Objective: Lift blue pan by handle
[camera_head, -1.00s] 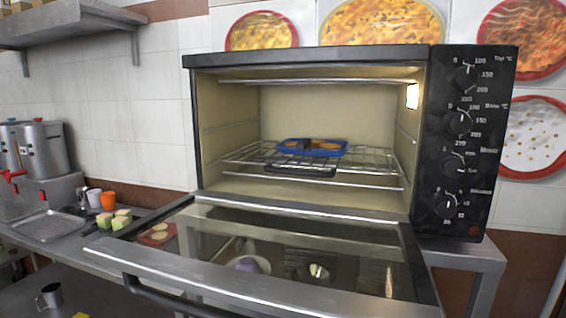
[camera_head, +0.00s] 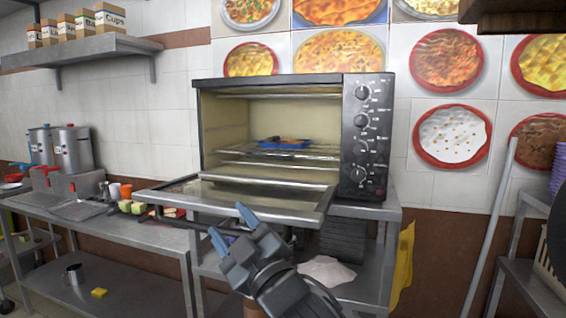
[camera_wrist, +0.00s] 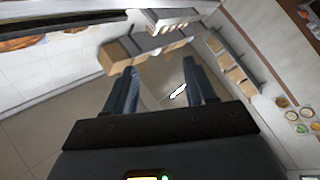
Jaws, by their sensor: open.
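The blue pan (camera_head: 284,144) sits on the wire rack inside the open toaster oven in the head view, with some orange and brown food in it. Its handle is too small to make out clearly in the current head view. My gripper (camera_head: 228,222) is in front of and below the oven, at its lowered glass door, apart from the pan. In the wrist view my gripper (camera_wrist: 160,82) shows two blue-grey fingers spread with nothing between them. The pan is not in the wrist view.
The oven (camera_head: 367,140) stands on a metal table. Its door (camera_head: 250,203) is folded down in front. A metal counter (camera_head: 120,232) with pots (camera_head: 74,150), cups and cut food is at left. A shelf with boxes (camera_head: 108,18) hangs upper left. A pole (camera_head: 490,225) leans at right.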

